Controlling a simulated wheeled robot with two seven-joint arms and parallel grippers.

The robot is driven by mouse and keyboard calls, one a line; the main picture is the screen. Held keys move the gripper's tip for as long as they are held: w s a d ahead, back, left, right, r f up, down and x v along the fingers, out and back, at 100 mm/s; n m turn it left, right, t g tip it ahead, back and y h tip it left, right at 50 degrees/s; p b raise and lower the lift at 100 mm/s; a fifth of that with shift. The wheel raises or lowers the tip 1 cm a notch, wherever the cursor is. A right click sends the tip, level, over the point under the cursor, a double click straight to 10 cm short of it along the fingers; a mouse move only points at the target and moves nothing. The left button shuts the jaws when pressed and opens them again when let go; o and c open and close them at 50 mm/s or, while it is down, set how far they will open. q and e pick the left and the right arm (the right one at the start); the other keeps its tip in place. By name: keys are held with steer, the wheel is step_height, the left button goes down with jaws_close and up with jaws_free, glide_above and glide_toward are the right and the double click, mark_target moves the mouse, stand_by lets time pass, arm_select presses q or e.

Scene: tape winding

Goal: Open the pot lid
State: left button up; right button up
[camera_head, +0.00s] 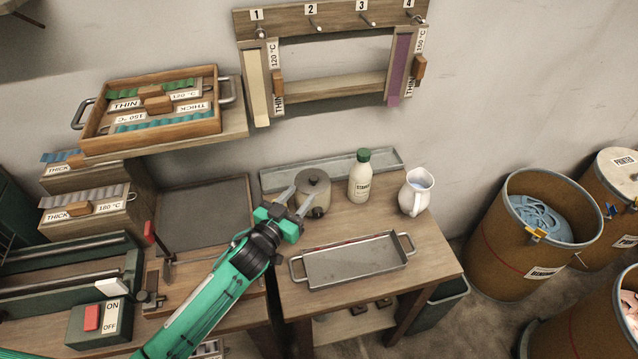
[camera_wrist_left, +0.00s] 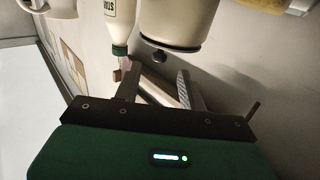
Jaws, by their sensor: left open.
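The small grey-brown pot (camera_head: 318,201) stands upright on the wooden table, with its lid (camera_head: 313,180) on top. The pot also shows in the left wrist view (camera_wrist_left: 182,16), where the picture looks upside down and a dark round knob (camera_wrist_left: 160,56) shows beside the fingers. My left gripper (camera_head: 297,199) is at the near-left side of the pot, open, with nothing between its fingers. Its fingers (camera_wrist_left: 159,82) show apart in the left wrist view. I cannot tell whether they touch the pot. My right gripper is not in view.
A green-capped bottle (camera_head: 360,180) and a white jug (camera_head: 415,193) stand right of the pot. An empty metal tray (camera_head: 354,263) lies in front, and a long shallow tray (camera_head: 279,178) behind. A dark flat plate (camera_head: 204,215) lies to the left. Large bins (camera_head: 515,265) stand at right.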

mark_target(314, 178)
arm_select(q)
steer(key=shift+p+x, duration=0.65)
steer(key=shift+x, duration=3.15)
steer(key=shift+s+f, duration=0.1)
jaws_close()
